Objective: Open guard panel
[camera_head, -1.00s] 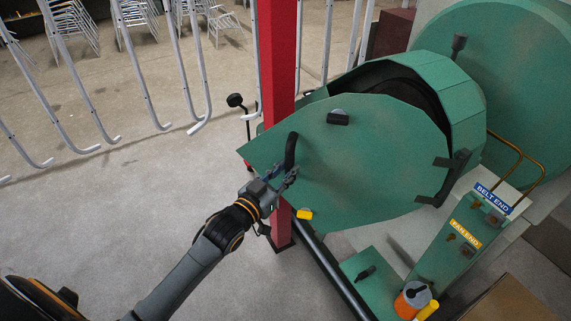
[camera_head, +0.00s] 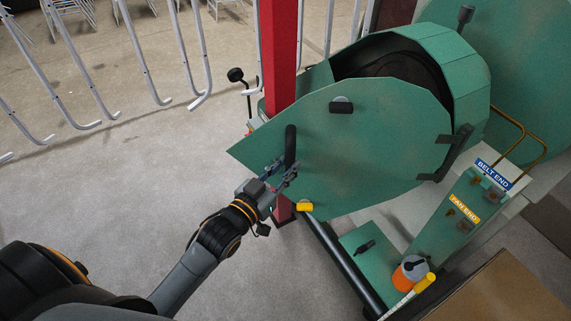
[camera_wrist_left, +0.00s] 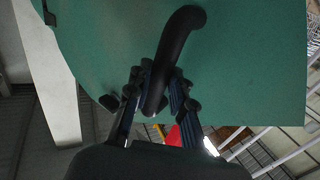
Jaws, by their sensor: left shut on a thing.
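The green guard panel (camera_head: 362,150) stands swung out from the green machine housing, and a dark gap shows between them along the top. It hangs on black hinges (camera_head: 452,153) at its right side. A black curved handle (camera_head: 290,146) sits near its left edge. My left gripper (camera_head: 279,174) is shut on the lower part of this handle. In the left wrist view the handle (camera_wrist_left: 176,52) passes between the two fingers, with the green panel (camera_wrist_left: 250,60) behind it. My right gripper is in neither view.
A red post (camera_head: 279,60) stands just behind the panel's left edge. Floor at left is clear.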

